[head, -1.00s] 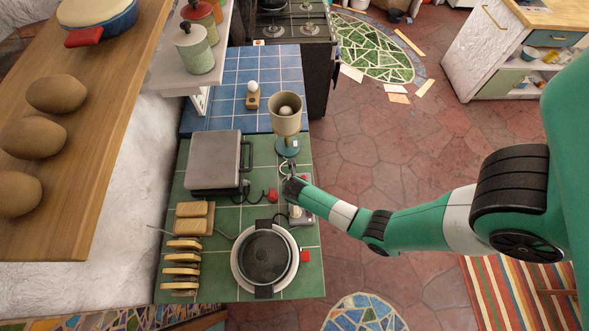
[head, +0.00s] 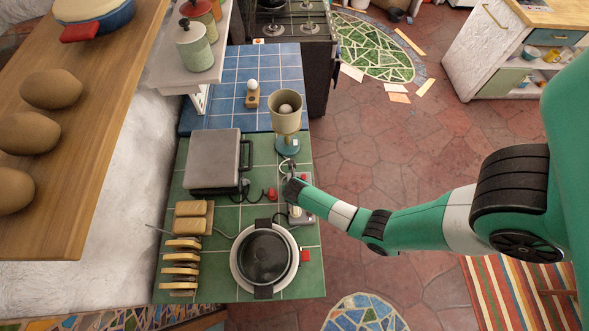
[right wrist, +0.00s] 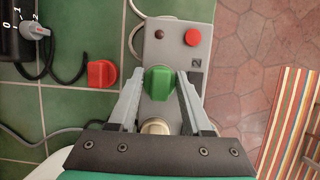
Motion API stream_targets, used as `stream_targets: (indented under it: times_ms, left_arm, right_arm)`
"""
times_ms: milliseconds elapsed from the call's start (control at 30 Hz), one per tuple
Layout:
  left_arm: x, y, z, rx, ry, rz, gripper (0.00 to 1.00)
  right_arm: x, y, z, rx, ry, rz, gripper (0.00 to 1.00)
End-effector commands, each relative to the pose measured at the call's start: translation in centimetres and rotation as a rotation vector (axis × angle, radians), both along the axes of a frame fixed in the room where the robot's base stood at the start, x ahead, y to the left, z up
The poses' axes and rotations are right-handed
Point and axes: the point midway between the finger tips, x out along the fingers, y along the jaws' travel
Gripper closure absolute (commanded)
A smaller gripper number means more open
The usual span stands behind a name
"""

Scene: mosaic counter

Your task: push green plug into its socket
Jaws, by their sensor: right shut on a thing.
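The green plug (right wrist: 158,84) is between the fingers of my right gripper (right wrist: 160,76) in the right wrist view, and the fingers are shut on it. The plug is over the middle of a grey socket strip (right wrist: 160,43). Its underside is hidden, so I cannot tell how deep it sits. A cream round part (right wrist: 156,126) shows on the strip, close to my gripper's body. In the head view the strip (head: 307,212) is partly hidden by my right gripper (head: 290,178). My left gripper is not in view.
A red plug (right wrist: 101,73) lies on the green tiles left of the strip. A grey press (head: 213,160), a lamp (head: 286,118), a pot (head: 265,256) and a toast rack (head: 181,262) stand around. The counter edge is just right of the strip.

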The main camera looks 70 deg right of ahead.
Motion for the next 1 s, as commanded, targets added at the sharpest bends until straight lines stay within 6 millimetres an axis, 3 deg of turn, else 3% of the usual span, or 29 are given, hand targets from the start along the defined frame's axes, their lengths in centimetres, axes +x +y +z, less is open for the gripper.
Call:
stream_targets:
  times_ms: [233,267,433,833,1000]
  left_arm:
    - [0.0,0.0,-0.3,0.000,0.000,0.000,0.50]
    - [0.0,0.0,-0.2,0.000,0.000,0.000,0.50]
    - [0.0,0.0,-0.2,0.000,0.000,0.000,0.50]
    - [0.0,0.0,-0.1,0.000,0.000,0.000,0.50]
    - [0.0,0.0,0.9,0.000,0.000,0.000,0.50]
  right_arm:
    - [0.0,0.0,-0.4,0.000,0.000,0.000,1.00]
    - [0.0,0.0,-0.4,0.000,0.000,0.000,0.47]
    - [0.0,0.0,-0.4,0.000,0.000,0.000,0.17]
    - [-0.1,0.0,-0.2,0.000,0.004,-0.001,0.16]
    - [-0.3,0.7,1.9,-0.001,0.001,0.001,0.16]
